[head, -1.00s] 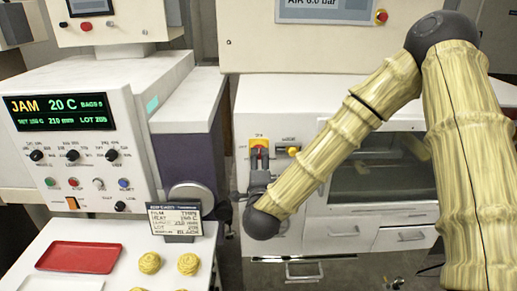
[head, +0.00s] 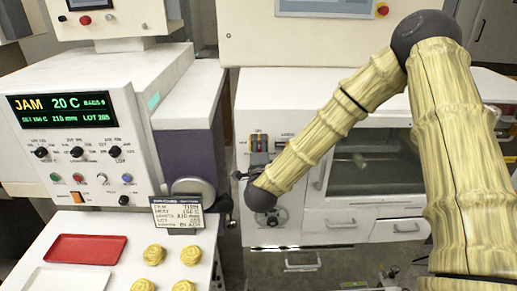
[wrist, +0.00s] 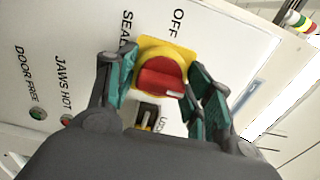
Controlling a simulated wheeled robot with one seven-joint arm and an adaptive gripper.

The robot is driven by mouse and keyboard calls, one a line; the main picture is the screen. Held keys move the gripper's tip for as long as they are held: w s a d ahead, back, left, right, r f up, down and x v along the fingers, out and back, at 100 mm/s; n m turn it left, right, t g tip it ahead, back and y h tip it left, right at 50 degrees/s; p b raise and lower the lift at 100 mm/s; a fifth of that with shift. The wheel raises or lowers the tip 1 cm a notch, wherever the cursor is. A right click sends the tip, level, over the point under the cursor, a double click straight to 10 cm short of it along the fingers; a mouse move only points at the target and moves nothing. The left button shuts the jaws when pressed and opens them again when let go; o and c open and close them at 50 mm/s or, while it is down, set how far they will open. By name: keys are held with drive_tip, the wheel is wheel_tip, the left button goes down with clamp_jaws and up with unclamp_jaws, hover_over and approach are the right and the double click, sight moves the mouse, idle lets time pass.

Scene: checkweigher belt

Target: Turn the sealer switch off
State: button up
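The sealer switch (wrist: 162,76) is a red rotary knob on a yellow square plate, seen in the wrist view on a white panel. A white mark shows at the right end of its handle. The label OFF (wrist: 177,23) is above it, and a label starting SEAL is at its upper left, partly cut off. My gripper (wrist: 160,68) is open, with teal-padded fingers on either side of the knob; I cannot tell whether they touch it. In the head view my gripper (head: 256,160) is at the panel and hides part of the switch area.
A small black lock switch (wrist: 148,115) sits just below the knob. Green (wrist: 38,112) and red (wrist: 66,120) lamps are to the left, marked DOOR FREE and JAWS HOT. A control box (head: 70,103) shows JAM at left. A red tray (head: 86,249) lies near yellow buns (head: 154,255).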

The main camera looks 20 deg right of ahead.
drive_tip(key=c, duration=0.6)
drive_tip(key=shift+o, duration=0.2)
drive_tip(key=shift+f+n+b, duration=0.1)
drive_tip(key=shift+n+b, duration=0.2)
drive_tip(key=shift+f+n+b, duration=0.1)
drive_tip(key=shift+n+b, duration=1.1)
drive_tip(key=shift+b, duration=0.05)
drive_tip(key=n+b, duration=0.3)
drive_tip(key=n, duration=0.1)
drive_tip(key=shift+n, duration=0.3)
drive_tip(key=n+b, duration=0.2)
drive_tip(key=n, duration=0.3)
drive_tip(key=shift+b, duration=0.4)
drive_tip(key=n+b, duration=0.1)
drive_tip(key=n, duration=0.4)
drive_tip(key=shift+s+b, duration=0.1)
drive_tip(key=shift+b, duration=0.2)
drive_tip(key=shift+n, duration=0.3)
